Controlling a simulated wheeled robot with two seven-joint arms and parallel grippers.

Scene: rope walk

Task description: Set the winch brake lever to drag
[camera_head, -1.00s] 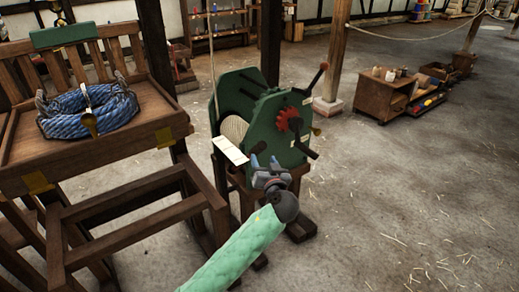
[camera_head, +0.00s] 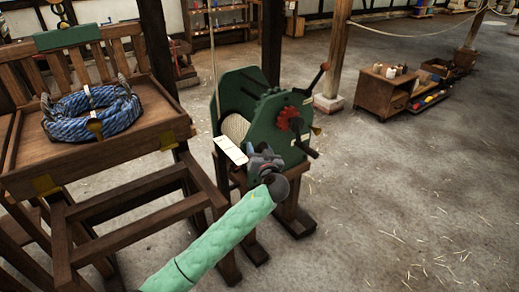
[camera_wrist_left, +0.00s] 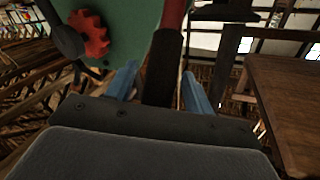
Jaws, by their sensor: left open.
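The green winch (camera_head: 262,115) stands on a wooden stand in the head view, with a red toothed wheel (camera_head: 289,118) on its side. A dark lever with a knob (camera_head: 319,76) rises at its upper right. In the left wrist view my open blue fingers (camera_wrist_left: 158,90) stand either side of a dark bar (camera_wrist_left: 163,68) that is red above. I cannot tell whether they touch it. The red wheel (camera_wrist_left: 88,34) is at upper left there. My right gripper is not in view.
A wooden bench (camera_head: 103,150) with a coil of blue rope (camera_head: 92,113) stands left of the winch. A wooden post (camera_head: 337,50) rises behind it. A low cabinet (camera_head: 385,92) with small items stands at the back right. The floor at the right is open, with scattered straw.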

